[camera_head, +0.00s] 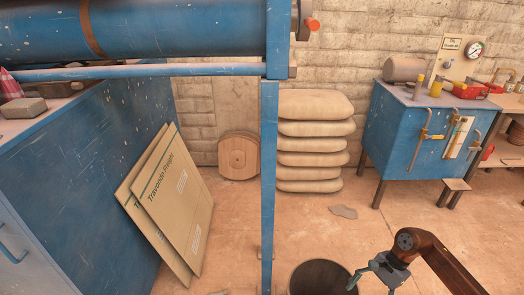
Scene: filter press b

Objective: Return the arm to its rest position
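My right arm (440,262) comes in from the bottom right, bent at a dark round joint. Its grey-blue gripper (372,274) hangs near the bottom edge, just right of the rim of a dark round bin. The gripper is small and partly cut off by the frame, so I cannot tell whether its fingers are open or shut. I see no object in it. My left gripper is not in view.
A blue post (268,180) and beam (140,70) stand close ahead. The dark bin (320,278) is on the floor. Stacked sacks (312,140), leaning cardboard sheets (178,205) and a blue workbench (395,135) stand behind. Floor right of the sacks is mostly clear.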

